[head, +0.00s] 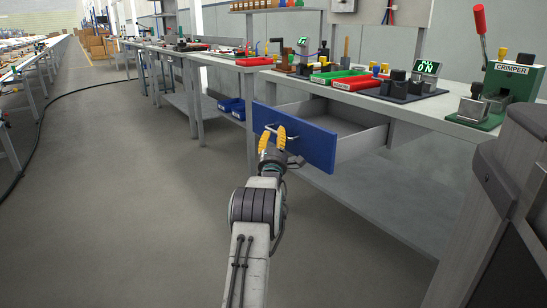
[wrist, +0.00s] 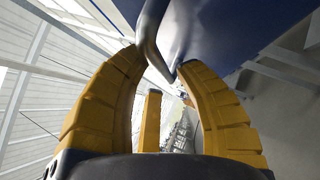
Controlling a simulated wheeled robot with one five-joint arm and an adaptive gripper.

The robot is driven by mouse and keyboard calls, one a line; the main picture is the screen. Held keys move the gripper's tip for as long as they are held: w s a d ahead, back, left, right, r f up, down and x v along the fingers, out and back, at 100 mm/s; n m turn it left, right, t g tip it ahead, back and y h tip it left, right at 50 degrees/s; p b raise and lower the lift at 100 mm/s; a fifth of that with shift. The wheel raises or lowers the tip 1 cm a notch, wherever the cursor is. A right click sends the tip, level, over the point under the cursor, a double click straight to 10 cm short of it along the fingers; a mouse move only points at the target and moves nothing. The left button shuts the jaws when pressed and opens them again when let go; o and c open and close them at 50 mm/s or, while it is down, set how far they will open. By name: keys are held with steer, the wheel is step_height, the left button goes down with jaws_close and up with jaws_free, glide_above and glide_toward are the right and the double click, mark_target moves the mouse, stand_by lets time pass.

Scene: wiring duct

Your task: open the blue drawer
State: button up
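The blue drawer (head: 312,146) is pulled well out from under the workbench; its grey side wall (head: 362,142) and part of its inside show. My gripper (head: 275,131), with yellow fingers, is at the left part of the drawer front, at the metal handle. In the wrist view the handle (wrist: 150,38) runs between the fingertips (wrist: 158,62), which close in on it from both sides. The exact contact at the fingertips is partly hidden.
The workbench (head: 440,108) above the drawer carries red trays (head: 352,82), a green tray (head: 328,76) and a green crimper (head: 508,84). Blue bins (head: 232,107) sit on a lower shelf behind. The grey floor (head: 140,170) to the left is clear apart from a black cable.

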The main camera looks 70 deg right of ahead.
steer(key=v, duration=0.9)
steer(key=shift+a, duration=0.4)
stand_by(0.5)
